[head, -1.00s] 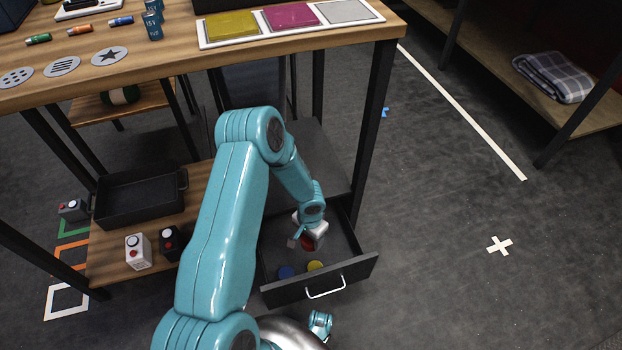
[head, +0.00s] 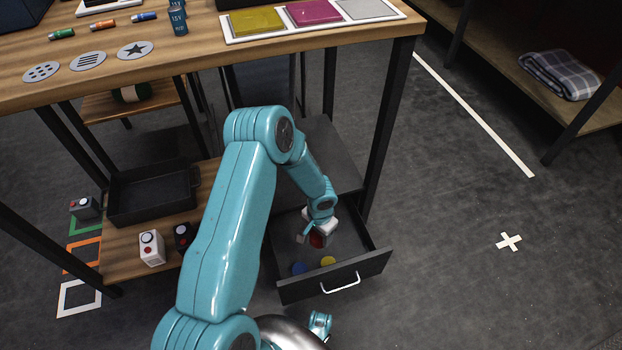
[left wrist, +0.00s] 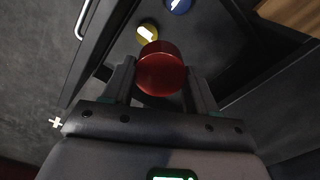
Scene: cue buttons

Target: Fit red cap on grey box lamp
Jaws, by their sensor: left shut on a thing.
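The red cap (left wrist: 160,72) is between the two fingers of my left gripper (left wrist: 160,88) in the left wrist view, and the gripper is shut on it. In the head view, my left gripper (head: 318,236) holds the red cap (head: 318,241) over the open drawer, partly covering it. A small grey box (head: 85,208) with a red spot stands at the far left, at the green floor outline; its top details are too small to tell.
A blue cap (head: 299,268) and a yellow cap (head: 328,261) lie in the dark drawer (head: 370,262). A white box (head: 151,250), a black box (head: 183,234) and a dark tray (head: 150,208) stand on the low shelf. The tabletop (head: 200,55) overhangs the shelf.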

